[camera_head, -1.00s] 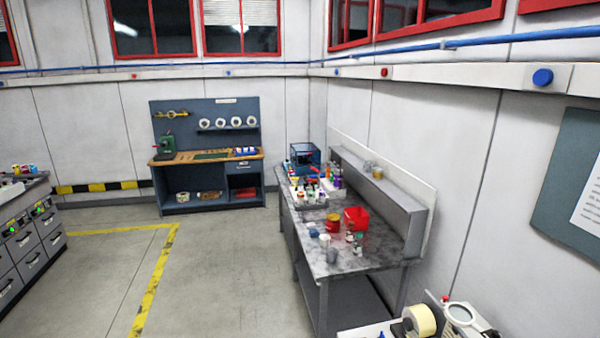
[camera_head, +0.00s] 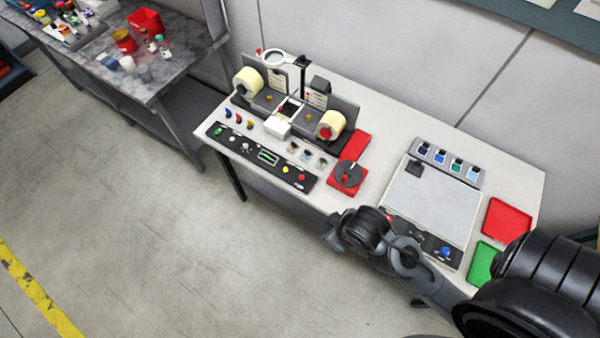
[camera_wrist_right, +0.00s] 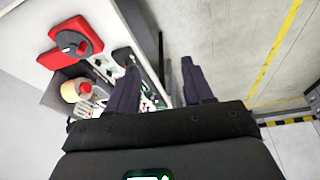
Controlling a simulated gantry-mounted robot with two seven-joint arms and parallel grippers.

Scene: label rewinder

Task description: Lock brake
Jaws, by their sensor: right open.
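The label rewinder (camera_head: 290,115) stands on the white table, with a cream roll (camera_head: 248,80) on its left and another (camera_head: 331,124) with a red hub (camera_head: 325,133) on its right. A red block with a round black dial (camera_head: 348,174) sits at the table's front edge; the dial, with a small red pointer, also shows in the right wrist view (camera_wrist_right: 75,42). I cannot tell which part is the brake. My right arm comes in from the lower right in the head view. My right gripper (camera_wrist_right: 160,82) is open and empty, apart from the dial. My left gripper is not in view.
A control panel (camera_head: 262,158) with knobs and buttons lies along the front left of the table. A grey-topped station (camera_head: 432,208), a red tray (camera_head: 507,221) and a green tray (camera_head: 484,262) lie to the right. Open floor is in front.

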